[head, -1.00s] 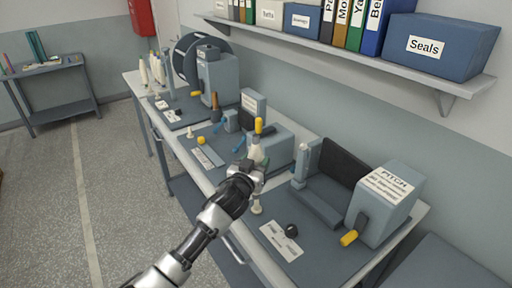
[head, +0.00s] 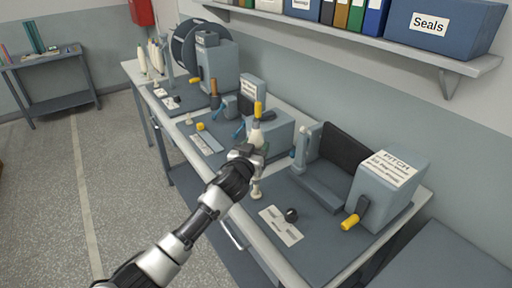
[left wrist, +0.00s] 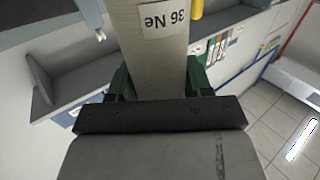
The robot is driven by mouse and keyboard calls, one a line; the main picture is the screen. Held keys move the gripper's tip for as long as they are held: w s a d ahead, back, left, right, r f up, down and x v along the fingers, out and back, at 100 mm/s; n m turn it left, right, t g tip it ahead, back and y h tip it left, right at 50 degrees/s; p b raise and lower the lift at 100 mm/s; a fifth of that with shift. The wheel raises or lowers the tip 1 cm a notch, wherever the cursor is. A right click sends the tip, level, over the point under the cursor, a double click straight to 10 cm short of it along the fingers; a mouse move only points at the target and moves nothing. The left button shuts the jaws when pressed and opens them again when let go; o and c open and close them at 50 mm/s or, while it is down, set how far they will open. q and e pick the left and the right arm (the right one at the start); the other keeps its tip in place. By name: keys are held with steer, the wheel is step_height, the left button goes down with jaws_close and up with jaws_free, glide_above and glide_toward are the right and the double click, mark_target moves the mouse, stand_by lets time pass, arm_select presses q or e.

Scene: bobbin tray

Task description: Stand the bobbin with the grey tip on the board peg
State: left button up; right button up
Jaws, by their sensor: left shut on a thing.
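My left gripper (head: 248,151) is shut on a pale bobbin (head: 256,133) and holds it roughly upright over the bench. In the left wrist view the bobbin (left wrist: 160,60) is a greyish cylinder labelled "36 Ne", between the dark green finger pads (left wrist: 158,82). Its tip is out of the wrist view and too small to judge in the head view. A small pale peg (head: 256,190) with a round foot stands on the dark board (head: 310,250), just below the gripper in the picture. Whether the bobbin's lower end touches it I cannot tell. My right gripper is not in view.
A yellow-handled lever (head: 258,109) rises close behind the bobbin. A grey "PITCH" machine (head: 385,190) and a black knob (head: 291,215) stand to the right. Several pale bobbins (head: 155,58) stand at the far end. A shelf (head: 400,60) hangs above.

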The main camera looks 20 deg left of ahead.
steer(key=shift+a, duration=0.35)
arm_select(q)
steer(key=shift+f, duration=0.1)
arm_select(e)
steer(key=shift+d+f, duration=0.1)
arm_select(q)
steer(key=shift+f+b, duration=2.4)
steer(key=shift+f, duration=0.25)
steer(key=o, duration=1)
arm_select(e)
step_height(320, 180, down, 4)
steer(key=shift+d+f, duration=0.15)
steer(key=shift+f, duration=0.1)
arm_select(q)
steer(key=shift+o, duration=0.2)
steer(key=s+b, duration=0.1)
steer(key=s, duration=0.9)
steer(key=shift+s+a+b, duration=0.35)
steer(key=shift+s+a, duration=0.05)
steer(key=shift+a, duration=0.05)
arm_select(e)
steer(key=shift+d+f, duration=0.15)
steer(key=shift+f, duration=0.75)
